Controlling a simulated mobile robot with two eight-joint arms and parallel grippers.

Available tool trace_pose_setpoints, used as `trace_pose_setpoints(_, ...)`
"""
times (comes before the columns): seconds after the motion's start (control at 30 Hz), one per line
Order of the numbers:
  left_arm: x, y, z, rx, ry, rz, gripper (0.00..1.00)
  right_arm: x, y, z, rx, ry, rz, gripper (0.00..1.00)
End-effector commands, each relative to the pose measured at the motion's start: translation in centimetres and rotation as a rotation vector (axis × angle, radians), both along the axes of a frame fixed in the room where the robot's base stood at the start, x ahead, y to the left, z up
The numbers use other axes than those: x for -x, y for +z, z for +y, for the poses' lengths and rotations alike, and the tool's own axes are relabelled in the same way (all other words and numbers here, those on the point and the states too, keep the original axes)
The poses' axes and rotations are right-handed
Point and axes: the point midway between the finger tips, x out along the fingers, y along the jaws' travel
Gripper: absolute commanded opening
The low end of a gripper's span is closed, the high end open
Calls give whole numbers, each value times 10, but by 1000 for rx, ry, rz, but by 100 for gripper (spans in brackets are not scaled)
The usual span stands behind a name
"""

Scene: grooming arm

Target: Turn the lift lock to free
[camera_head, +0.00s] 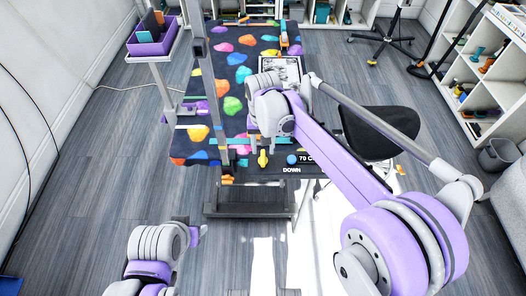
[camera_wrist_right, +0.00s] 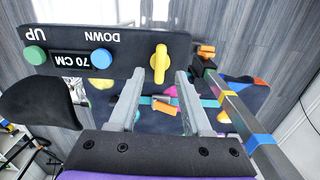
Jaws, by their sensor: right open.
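The lift lock appears to be the yellow knob (camera_wrist_right: 160,62) on the black control panel (camera_wrist_right: 125,58); it also shows in the head view (camera_head: 262,159). Its long handle stands nearly upright in the right wrist view. No lock label can be read there. My right gripper (camera_wrist_right: 159,80) is open, with one fingertip on each side of the knob's lower part; whether they touch it cannot be told. In the head view my right wrist hides most of that gripper. My left gripper (camera_head: 196,234) shows only partly at the lower left, away from the panel.
The panel has a green UP button (camera_wrist_right: 35,55), a blue DOWN button (camera_wrist_right: 101,58) and a 70 CM display (camera_wrist_right: 70,64). A grey post (camera_head: 208,80) rises beside the climbing-hold board (camera_head: 235,65). A black stool (camera_head: 375,145) stands right.

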Motion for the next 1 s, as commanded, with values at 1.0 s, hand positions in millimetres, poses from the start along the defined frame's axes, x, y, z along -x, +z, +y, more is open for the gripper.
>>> trace_pose_setpoints(1.0, -1, 7, 0, 0, 0, -2, 50, 0, 74, 0, 0, -1, -1, 49)
